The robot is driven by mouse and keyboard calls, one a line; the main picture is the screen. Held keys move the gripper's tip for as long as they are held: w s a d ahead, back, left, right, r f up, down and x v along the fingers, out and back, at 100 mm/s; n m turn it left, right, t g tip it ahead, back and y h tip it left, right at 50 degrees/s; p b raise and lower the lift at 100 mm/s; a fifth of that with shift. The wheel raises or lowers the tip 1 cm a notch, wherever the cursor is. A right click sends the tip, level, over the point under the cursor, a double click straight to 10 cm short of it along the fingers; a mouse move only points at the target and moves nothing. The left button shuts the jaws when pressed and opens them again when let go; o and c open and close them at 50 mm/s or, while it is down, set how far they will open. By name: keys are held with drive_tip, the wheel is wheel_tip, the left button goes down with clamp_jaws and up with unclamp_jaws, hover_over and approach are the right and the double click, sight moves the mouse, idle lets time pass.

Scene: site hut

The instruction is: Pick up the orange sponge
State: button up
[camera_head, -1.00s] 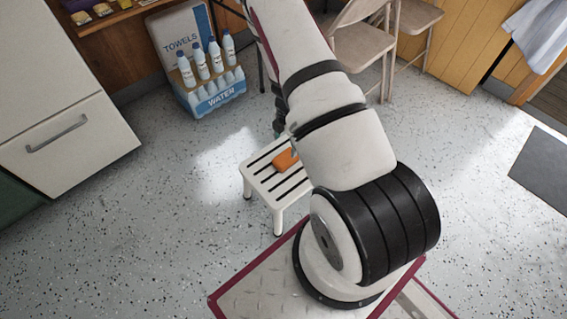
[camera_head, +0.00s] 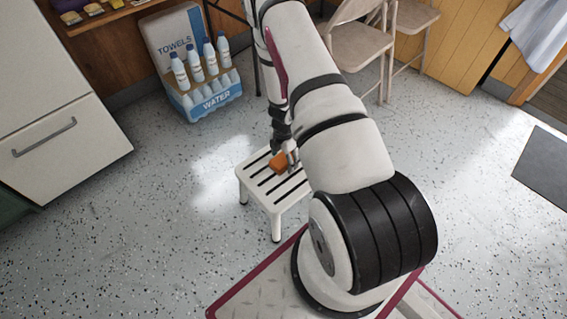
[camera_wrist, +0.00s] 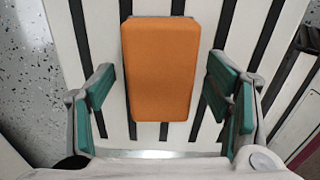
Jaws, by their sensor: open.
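The orange sponge (camera_head: 279,161) lies on the white slatted stool (camera_head: 277,201). In the wrist view the sponge (camera_wrist: 160,70) is a rounded block lying flat on the white slats (camera_wrist: 60,40). My gripper (camera_wrist: 163,97) is open, with green-padded fingers on the left and right of the sponge's near half. A gap shows between the sponge and the fingers on both sides. In the head view my gripper (camera_head: 288,154) is just above the stool beside the sponge, and my arm partly hides the stool.
A pack of water bottles (camera_head: 205,85) stands on the floor behind the stool. A white cabinet (camera_head: 60,130) is at the left. Folding chairs (camera_head: 360,45) stand at the back. The speckled floor left of the stool is clear.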

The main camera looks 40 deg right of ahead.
sight(283, 158)
drive_tip(key=c, duration=1.1)
drive_tip(key=shift+r, duration=0.15)
drive_tip(key=shift+r+p, duration=0.45)
drive_tip(key=shift+r, duration=0.05)
wheel_tip(283, 158, up, 3)
drive_tip(key=shift+f+p, duration=0.15)
drive_tip(key=shift+p, duration=0.6)
drive_tip(key=s, duration=1)
drive_tip(key=s+r, duration=0.1)
drive_tip(key=s, duration=0.5)
drive_tip(key=shift+d+b, duration=0.35)
